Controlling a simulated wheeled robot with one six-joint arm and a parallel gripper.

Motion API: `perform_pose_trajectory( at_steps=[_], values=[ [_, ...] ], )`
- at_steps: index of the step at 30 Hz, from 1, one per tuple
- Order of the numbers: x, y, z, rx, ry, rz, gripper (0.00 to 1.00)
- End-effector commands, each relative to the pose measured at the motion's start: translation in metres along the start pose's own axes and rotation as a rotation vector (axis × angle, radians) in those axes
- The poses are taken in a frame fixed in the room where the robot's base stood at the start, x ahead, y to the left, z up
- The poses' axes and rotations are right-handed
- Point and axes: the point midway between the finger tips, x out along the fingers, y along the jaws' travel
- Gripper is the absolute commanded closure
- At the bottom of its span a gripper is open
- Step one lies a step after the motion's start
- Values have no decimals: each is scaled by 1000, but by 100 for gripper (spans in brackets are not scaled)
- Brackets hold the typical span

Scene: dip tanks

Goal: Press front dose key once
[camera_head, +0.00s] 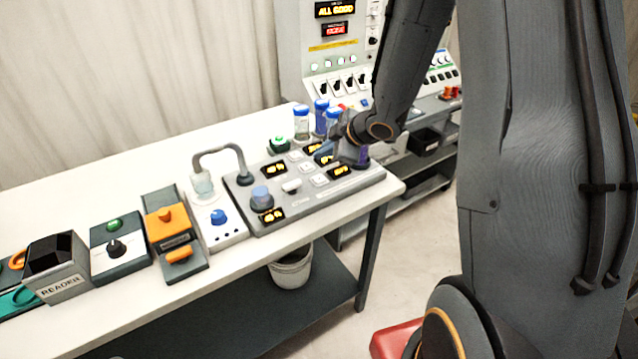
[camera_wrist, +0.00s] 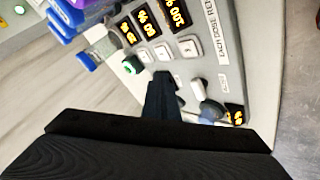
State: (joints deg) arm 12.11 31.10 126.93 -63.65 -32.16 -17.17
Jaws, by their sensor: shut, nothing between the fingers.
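The grey dosing panel (camera_head: 352,184) lies at the right end of the white table. Three white square keys run in a row across it, each beside an amber display. The key nearest the table's front edge (camera_head: 320,180) also shows in the wrist view (camera_wrist: 188,46), next to the printed label. The middle key (camera_wrist: 165,52) and the rear key (camera_wrist: 147,55) show there too. My gripper (camera_wrist: 163,78) is shut and empty, with its dark fingertips over the panel just below the key row in the wrist view. I cannot tell any contact with a key.
Blue-capped vials (camera_head: 301,122) stand at the panel's back. A white knob (camera_head: 291,186), a blue-grey knob (camera_head: 261,197) and a green button (camera_wrist: 132,65) are close by. A curved spout (camera_head: 220,150), an orange-topped device (camera_head: 166,221) and a reader (camera_head: 58,265) stand left.

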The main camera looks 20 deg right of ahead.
Motion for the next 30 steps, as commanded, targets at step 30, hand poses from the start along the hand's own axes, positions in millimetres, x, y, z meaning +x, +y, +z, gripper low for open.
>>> perform_pose_trajectory(
  at_steps=[30],
  values=[
    [38,-28,28,0,0,0,100]
  ],
)
